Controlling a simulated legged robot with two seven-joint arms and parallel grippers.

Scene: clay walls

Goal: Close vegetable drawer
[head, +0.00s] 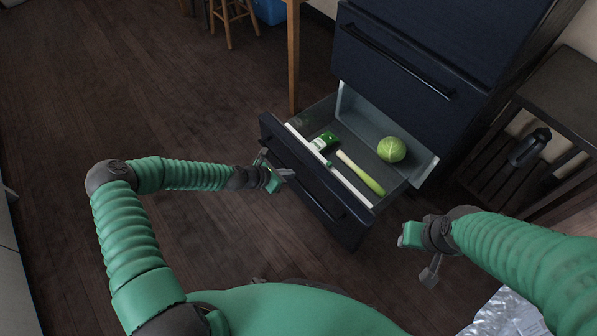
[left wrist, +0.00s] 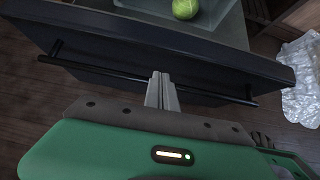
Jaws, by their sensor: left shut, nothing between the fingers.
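The vegetable drawer (head: 345,228) is the low dark-blue drawer of the cabinet, and it stands pulled out. Inside its grey tray lie a round green cabbage (head: 391,149), a long pale-green vegetable (head: 360,172) and a green-and-white pack (head: 323,142). My left gripper (head: 285,174) is shut and empty in front of the drawer front. In the left wrist view its fingertips (left wrist: 162,88) overlap the black bar handle (left wrist: 95,70); I cannot tell whether they touch it. My right gripper (head: 431,270) hangs right of the drawer, apart from it; its jaw state is unclear.
The upper drawer (head: 410,85) above is shut. A dark slatted rack (head: 520,150) with a dark container (head: 530,147) stands to the right. Crumpled clear plastic (head: 508,315) lies at lower right. A wooden table leg (head: 293,60) stands behind left. The floor at left is clear.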

